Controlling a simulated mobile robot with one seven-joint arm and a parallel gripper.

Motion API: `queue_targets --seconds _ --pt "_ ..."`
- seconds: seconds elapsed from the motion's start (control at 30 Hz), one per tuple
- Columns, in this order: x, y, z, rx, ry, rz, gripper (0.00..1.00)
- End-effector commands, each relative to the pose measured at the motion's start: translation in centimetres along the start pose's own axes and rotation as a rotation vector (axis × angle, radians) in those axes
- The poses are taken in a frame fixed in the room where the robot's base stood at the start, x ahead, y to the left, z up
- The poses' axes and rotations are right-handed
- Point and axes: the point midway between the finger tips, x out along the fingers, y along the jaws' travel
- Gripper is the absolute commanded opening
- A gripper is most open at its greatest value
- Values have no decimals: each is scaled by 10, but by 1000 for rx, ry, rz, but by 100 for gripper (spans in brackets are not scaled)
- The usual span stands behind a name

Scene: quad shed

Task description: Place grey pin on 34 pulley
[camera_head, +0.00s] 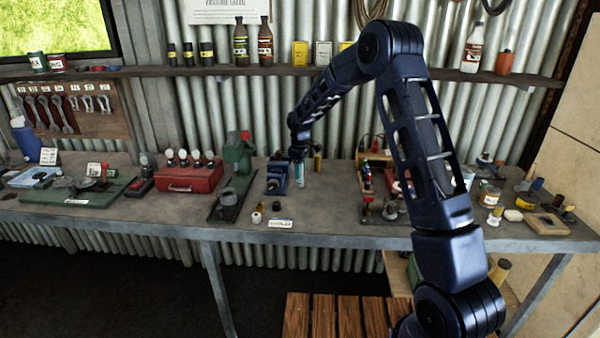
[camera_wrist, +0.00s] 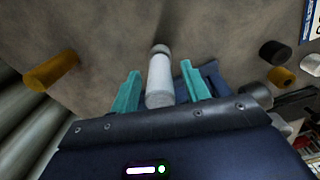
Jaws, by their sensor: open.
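A pale grey cylinder, seemingly the grey pin (camera_wrist: 160,78), stands on the bench in the wrist view. My gripper (camera_wrist: 159,85) has its two teal fingers apart, one on each side of the pin, with gaps visible on both sides. In the head view my gripper (camera_head: 299,174) is low over the middle of the bench, just right of a blue device (camera_head: 277,179). Part of that blue device (camera_wrist: 214,76) shows behind the right finger in the wrist view. I cannot read a 34 marking, so I cannot tell which thing is the 34 pulley.
Black (camera_wrist: 273,52) and yellow (camera_wrist: 282,77) cylinders are at right. In the head view, a green press (camera_head: 237,155) and red toolbox (camera_head: 189,178) stand left. A white label (camera_head: 281,224) is at the front edge.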

Motion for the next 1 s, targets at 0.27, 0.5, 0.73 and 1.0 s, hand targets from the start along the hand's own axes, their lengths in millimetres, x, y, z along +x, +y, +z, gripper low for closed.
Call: queue_targets --seconds 0.27,0.5,0.73,1.0 --pt "-50 0 0 0 3 3 46" --pt "-92 1 0 1 2 2 46" --pt "-111 0 0 0 0 0 46" --pt "-118 0 4 9 2 4 46"
